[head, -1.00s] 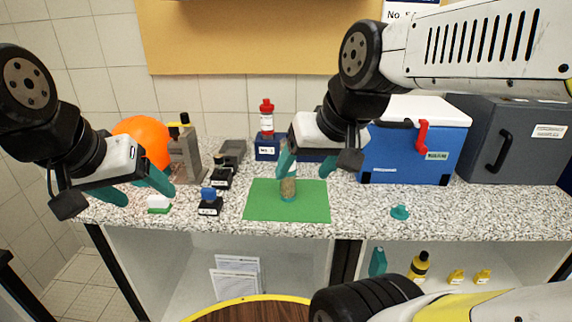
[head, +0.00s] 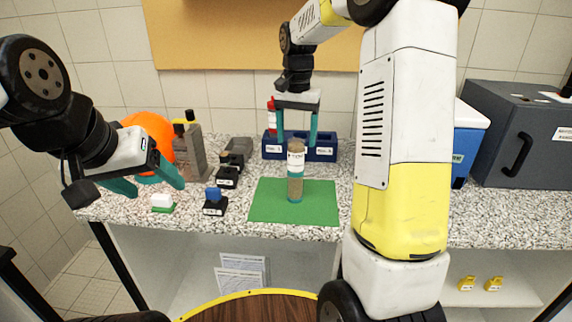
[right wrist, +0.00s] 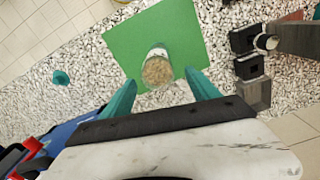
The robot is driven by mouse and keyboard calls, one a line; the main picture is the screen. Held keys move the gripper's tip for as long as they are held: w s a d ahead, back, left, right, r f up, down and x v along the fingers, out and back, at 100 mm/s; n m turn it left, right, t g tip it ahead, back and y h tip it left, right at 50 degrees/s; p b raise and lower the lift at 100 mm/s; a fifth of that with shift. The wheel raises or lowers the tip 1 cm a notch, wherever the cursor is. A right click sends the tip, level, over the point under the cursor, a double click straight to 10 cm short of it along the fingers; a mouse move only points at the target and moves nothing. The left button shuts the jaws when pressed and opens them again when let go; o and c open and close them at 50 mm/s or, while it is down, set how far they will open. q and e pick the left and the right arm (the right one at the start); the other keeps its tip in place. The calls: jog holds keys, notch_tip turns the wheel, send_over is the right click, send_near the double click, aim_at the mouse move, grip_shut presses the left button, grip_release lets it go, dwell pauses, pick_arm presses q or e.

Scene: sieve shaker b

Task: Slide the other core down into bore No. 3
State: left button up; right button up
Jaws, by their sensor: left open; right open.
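The core (head: 295,184), a grey-brown cylinder with a white label near its top and a teal band, stands upright on the green mat (head: 325,201). The right wrist view shows the core (right wrist: 157,71) from above. The blue bore block (head: 271,149) is behind it, with white labels on its front; I cannot read which is No. 3. A red-topped object (head: 271,104) stands in or behind its left end. My left gripper (head: 157,186) is open and empty at the left.
Small dark stampers (head: 214,201), a white-and-green block (head: 162,203), a grey stand (head: 194,155) and an orange ball (head: 150,136) are at the left. A blue cooler (head: 467,140) and grey case (head: 520,135) are at the right. A teal cap (right wrist: 61,78) lies on the counter.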

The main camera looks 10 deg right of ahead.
aim_at(296, 159)
jog(key=f, duration=0.7)
jog(key=shift+s+a+f, duration=0.15)
jog(key=shift+s+f, duration=0.1)
jog(key=shift+s, duration=0.15)
jog(key=shift+r, duration=0.1)
grip_shut()
